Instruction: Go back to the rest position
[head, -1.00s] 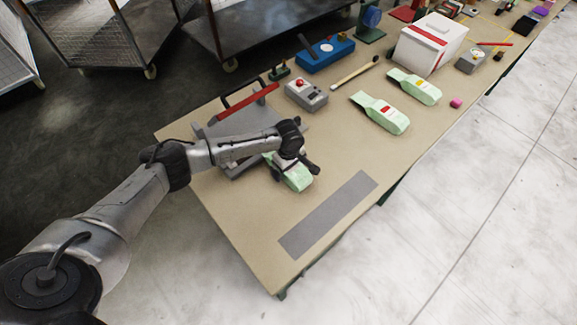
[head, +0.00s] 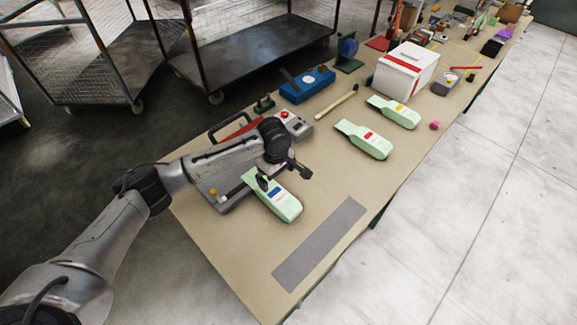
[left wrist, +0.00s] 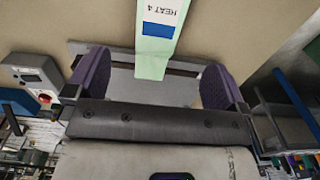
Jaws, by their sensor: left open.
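My left gripper (head: 284,178) is open over the near part of the table, above a pale green foam piece (head: 284,207) with a blue label. Its fingers are apart and hold nothing. In the left wrist view the purple-padded fingers (left wrist: 154,82) stand wide apart, and the green piece (left wrist: 152,66) with a "HEAT 4" label lies beyond them, clear of both pads. The green piece lies at the grey press (head: 232,203), partly hidden by my arm. My right gripper is out of view.
A grey control box (head: 294,123) with a red button, a blue device (head: 306,86) and a white box (head: 406,70) stand farther along the table. Two more green pieces (head: 364,139) (head: 394,111) lie to the right. A grey strip (head: 320,245) marks the near edge. Wheeled carts (head: 250,52) stand behind.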

